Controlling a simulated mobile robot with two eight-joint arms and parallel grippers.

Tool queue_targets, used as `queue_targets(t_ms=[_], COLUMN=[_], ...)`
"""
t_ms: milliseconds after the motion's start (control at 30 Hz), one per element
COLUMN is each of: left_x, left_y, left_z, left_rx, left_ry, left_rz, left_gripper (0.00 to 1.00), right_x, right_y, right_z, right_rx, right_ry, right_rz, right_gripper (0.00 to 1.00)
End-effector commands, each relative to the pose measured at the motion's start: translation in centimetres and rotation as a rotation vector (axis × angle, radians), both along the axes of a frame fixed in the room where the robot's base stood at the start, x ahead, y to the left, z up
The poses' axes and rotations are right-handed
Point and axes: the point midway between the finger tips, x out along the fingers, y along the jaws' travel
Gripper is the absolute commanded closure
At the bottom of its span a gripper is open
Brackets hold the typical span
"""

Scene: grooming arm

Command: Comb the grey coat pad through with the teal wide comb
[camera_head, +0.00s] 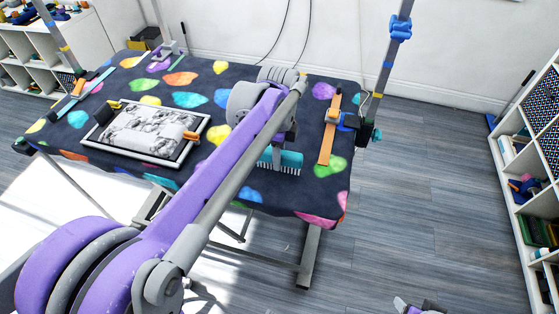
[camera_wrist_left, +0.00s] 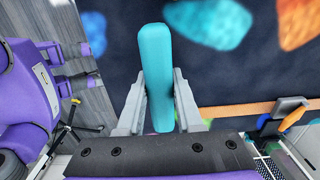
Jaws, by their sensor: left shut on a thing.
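The grey coat pad (camera_head: 140,130) lies flat in a pale frame on the left part of the table, with a mottled grey and white surface. The teal wide comb (camera_head: 292,158) is at the table's right part, teeth pointing down in the head view. My left gripper (camera_head: 279,148) is shut on it, well to the right of the pad. In the left wrist view the comb's teal back (camera_wrist_left: 157,80) stands between the two grey fingers (camera_wrist_left: 158,105). I cannot tell whether the teeth touch the cloth. A piece of my right side (camera_head: 418,306) barely shows at the bottom edge.
The grooming table (camera_head: 240,190) has a dark cloth with coloured spots. Upright posts with clamps (camera_head: 388,68) rise at the table's ends. An orange strip (camera_head: 328,135) lies right of the comb.

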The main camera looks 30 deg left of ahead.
Motion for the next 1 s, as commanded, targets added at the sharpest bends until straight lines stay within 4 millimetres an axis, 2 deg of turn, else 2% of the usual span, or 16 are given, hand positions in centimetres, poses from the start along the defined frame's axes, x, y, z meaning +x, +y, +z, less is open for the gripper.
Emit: queue_targets(t_ms=[500,1000], left_x=[0.0,0.0], left_y=[0.0,0.0], left_z=[3.3,3.2], left_rx=[0.000,0.000], left_ry=[-0.001,0.001], left_rz=[0.000,0.005], left_gripper=[1.00,1.00], right_x=[0.6,0.6], right_y=[0.0,0.0], right_z=[2.6,2.6], right_rx=[0.000,0.000], right_ry=[-0.011,-0.011], right_rz=[0.000,0.000], right_gripper=[0.36,0.36])
